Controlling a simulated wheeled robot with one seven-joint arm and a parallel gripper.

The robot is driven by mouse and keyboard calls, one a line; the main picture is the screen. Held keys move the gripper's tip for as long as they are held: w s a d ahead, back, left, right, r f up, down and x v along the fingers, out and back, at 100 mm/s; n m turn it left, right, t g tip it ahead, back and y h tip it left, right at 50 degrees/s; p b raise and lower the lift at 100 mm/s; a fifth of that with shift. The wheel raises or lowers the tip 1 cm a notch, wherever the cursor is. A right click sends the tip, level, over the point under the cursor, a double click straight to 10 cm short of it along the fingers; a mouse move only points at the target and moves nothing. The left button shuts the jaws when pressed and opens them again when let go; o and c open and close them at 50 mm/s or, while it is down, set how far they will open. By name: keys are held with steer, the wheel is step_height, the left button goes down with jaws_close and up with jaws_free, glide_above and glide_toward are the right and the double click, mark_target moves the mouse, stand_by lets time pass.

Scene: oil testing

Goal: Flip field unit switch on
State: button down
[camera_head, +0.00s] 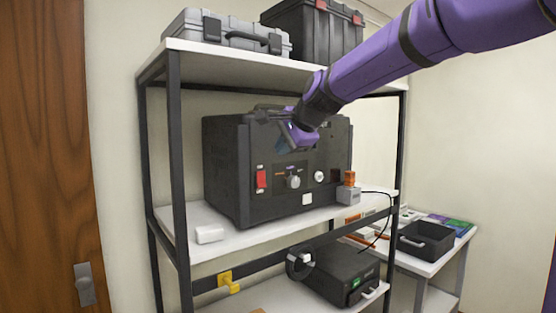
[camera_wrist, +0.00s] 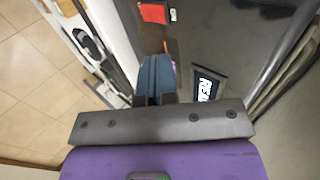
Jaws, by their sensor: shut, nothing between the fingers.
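The field unit (camera_head: 225,170) is a large black box on the middle shelf in the head view. Its front carries a red switch (camera_head: 261,179) at the left, a silver knob (camera_head: 293,182) on a dark panel and a small white round dial (camera_head: 319,176). I cannot tell the switch's position. My gripper (camera_head: 284,143) is shut and empty at the upper front of the unit, above and right of the red switch. In the wrist view, its blue fingers (camera_wrist: 155,76) are together beside a dark surface with a white-lettered label (camera_wrist: 207,85).
An orange-topped grey block (camera_head: 348,188) with a black cable stands at the shelf's right end. A small white block (camera_head: 209,234) lies front left. Below are a black device (camera_head: 340,273) and a yellow bracket (camera_head: 228,280). A black tray (camera_head: 425,240) sits on the side table.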

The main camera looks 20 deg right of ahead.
steer(key=r, duration=0.1)
steer(key=s+r, duration=0.2)
steer(key=shift+d, duration=0.3)
steer(key=s+d+f+n+g+h, duration=0.1)
steer(key=s+f+n, duration=0.3)
steer(key=s, duration=0.6)
steer(key=s+d+f+n+g+h, duration=0.1)
steer(key=s+f+n, duration=0.4)
steer(key=s, duration=0.6)
steer(key=s+d+f+n+g+h, duration=0.1)
steer(key=s+d+f+n+g, duration=0.1)
steer(key=s+f+n, duration=0.3)
steer(key=s+f, duration=0.3)
steer(key=s, duration=0.3)
steer(key=shift+s+d, duration=0.25)
